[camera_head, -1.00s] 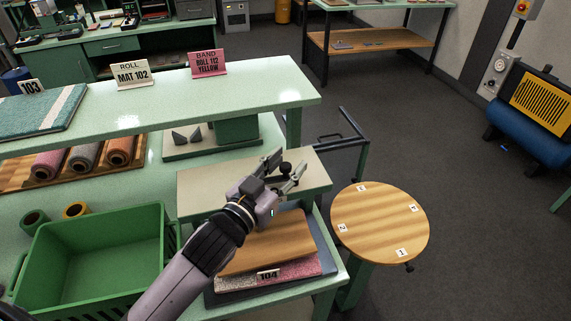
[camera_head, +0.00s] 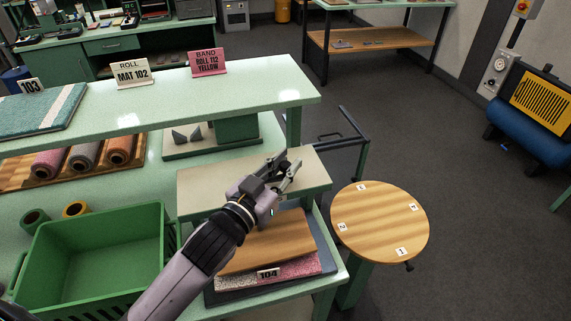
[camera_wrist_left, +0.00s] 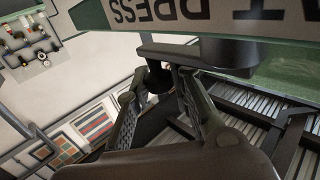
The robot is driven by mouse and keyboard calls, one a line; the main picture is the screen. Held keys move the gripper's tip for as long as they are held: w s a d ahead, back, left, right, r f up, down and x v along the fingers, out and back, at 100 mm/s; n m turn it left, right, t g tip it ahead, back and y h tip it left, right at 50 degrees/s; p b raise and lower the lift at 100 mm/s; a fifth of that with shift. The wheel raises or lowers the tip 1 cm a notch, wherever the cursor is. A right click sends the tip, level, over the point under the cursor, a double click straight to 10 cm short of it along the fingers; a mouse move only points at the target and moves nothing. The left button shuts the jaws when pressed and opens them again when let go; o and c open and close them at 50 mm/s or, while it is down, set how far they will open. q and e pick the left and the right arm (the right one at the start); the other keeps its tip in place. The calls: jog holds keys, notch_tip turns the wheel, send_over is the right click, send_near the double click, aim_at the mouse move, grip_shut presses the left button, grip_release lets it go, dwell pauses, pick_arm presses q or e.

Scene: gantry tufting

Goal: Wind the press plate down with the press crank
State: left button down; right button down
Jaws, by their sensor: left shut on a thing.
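The mat press shows its pale top (camera_head: 205,195) in the middle of the head view. Below it a wooden board (camera_head: 290,228) lies over a speckled pink and grey mat (camera_head: 300,268) labelled 104. I cannot tell how the press plate sits against this stack. My left gripper (camera_head: 286,168) is over the press top, shut on the dark knob of the press crank. In the left wrist view the knob (camera_wrist_left: 157,76) is between the fingers, under the dark crank arm (camera_wrist_left: 195,52), beside the upside-down press sign (camera_wrist_left: 215,12). My right gripper is not in view.
A green crate (camera_head: 95,250) stands left of the press. A round wooden table (camera_head: 380,225) with number tags is close on the right. A pale green shelf (camera_head: 250,90) runs behind. Open floor (camera_head: 450,160) lies to the right.

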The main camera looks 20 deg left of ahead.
pick_arm(q)
jog(key=shift+s+d+r+m+h+p, duration=0.1)
jog(key=shift+s+m+h+p, duration=0.15)
jog(key=shift+m+h+p, duration=0.5)
jog(key=shift+s+d+m+g+h, duration=0.15)
jog(key=shift+s+m+g+h, duration=0.25)
jog(key=shift+h, duration=0.4)
jog(key=shift+s+d+m+g+h, duration=0.15)
jog(key=shift+m+g+h, duration=0.35)
jog(key=shift+h, duration=0.25)
jog(key=c, duration=1.4)
grip_release()
jog(key=shift+c, duration=0.2)
jog(key=shift+s+a, duration=0.1)
